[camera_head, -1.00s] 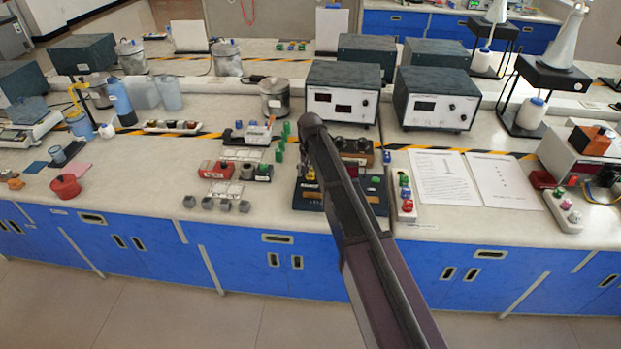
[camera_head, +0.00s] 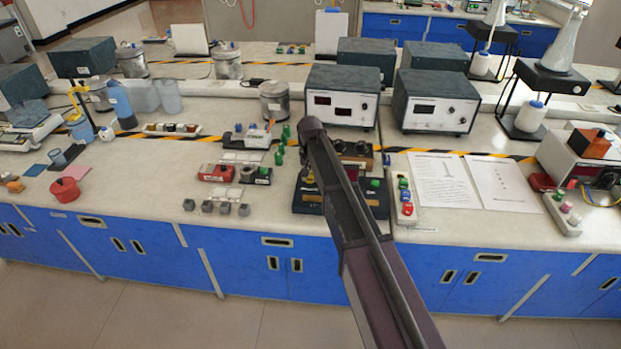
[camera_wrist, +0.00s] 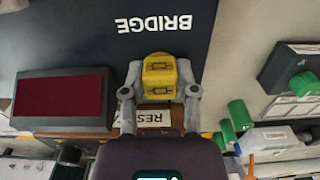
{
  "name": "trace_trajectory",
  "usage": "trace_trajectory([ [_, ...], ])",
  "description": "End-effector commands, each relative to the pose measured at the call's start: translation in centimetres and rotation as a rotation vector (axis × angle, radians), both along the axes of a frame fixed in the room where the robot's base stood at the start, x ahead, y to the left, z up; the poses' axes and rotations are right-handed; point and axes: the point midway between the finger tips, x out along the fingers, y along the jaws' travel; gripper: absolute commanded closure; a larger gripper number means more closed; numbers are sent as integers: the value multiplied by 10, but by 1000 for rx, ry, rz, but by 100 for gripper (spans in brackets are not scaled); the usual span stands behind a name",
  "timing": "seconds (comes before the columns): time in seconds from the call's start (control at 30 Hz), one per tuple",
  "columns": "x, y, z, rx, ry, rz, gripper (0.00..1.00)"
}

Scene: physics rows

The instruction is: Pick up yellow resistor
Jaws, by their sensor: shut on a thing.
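The yellow resistor (camera_wrist: 160,78) is a small yellow block in the middle of the wrist view. My gripper (camera_wrist: 160,88) is shut on it, with one finger touching each side. Behind it lie a dark board marked "BRIDGE" (camera_wrist: 80,35) and a wooden strip with a label reading "RES" (camera_wrist: 153,117). I cannot tell how far the block is above the board. In the head view my arm hides the gripper and most of the resistor.
A dark red display panel (camera_wrist: 58,97) stands beside the gripper, and green pegs (camera_wrist: 240,114) lie on the other side. In the head view, instrument boxes (camera_head: 341,97) stand behind my arm. Paper sheets (camera_head: 446,180) and a strip of coloured plugs (camera_head: 405,199) are to the right.

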Motion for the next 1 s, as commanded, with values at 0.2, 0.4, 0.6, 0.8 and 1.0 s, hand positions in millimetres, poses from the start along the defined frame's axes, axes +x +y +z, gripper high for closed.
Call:
trace_trajectory([
  [0.2, 0, 0, 0, 0, 0, 0, 100],
  [0.4, 0, 0, 5, 0, 0, 0, 100],
  [0.6, 0, 0, 16, 0, 0, 0, 100],
  [0.8, 0, 0, 33, 0, 0, 0, 100],
  [1.0, -32, -8, 39, 0, 0, 0, 100],
])
